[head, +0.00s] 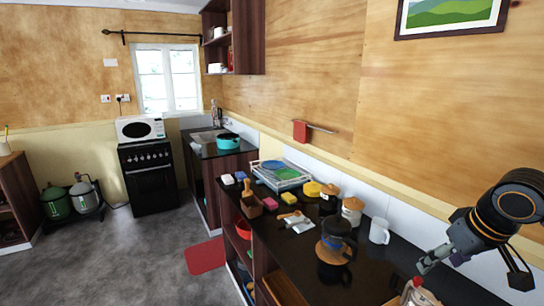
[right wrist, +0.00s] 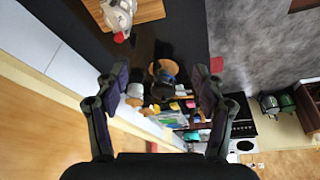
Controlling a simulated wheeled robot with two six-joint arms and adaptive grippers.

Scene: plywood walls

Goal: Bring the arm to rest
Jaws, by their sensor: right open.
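My right arm comes in at the right edge of the head view. Its gripper (head: 470,272) hangs above the near right end of the dark counter (head: 375,275), with its fingers spread apart. In the right wrist view the right gripper (right wrist: 162,80) shows both fingers wide apart with nothing held between them. The counter and its things lie beyond the fingers there. My left gripper is in neither view.
A white mug (head: 379,231) and a coffee press (head: 336,243) stand on the counter left of the right gripper. A dish rack (head: 280,173) stands farther back. The grey floor (head: 140,260) is largely clear.

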